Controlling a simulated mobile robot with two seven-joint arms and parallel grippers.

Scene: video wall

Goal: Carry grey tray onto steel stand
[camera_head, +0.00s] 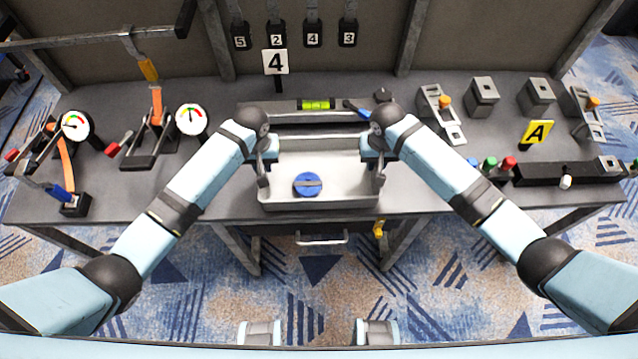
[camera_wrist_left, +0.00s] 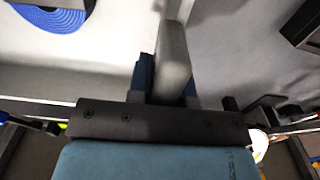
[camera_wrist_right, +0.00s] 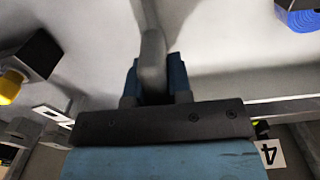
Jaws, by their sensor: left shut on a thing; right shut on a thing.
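The grey tray (camera_head: 335,190) is in the middle of the head view, over the front part of the table, with a round blue object (camera_head: 308,184) lying in it. My left gripper (camera_head: 264,160) is shut on the tray's left handle (camera_wrist_left: 174,60). My right gripper (camera_head: 378,158) is shut on the tray's right handle (camera_wrist_right: 152,60). The blue object also shows at the edge of both wrist views. A grey raised platform (camera_head: 290,118) lies behind the tray; I cannot tell whether it is the steel stand. Whether the tray touches the table is unclear.
A green level (camera_head: 316,104) lies behind the tray. Gauges (camera_head: 191,119) and clamps stand at the left. Grey blocks (camera_head: 482,97), a yellow "A" sign (camera_head: 537,132) and coloured buttons (camera_head: 490,163) are at the right.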

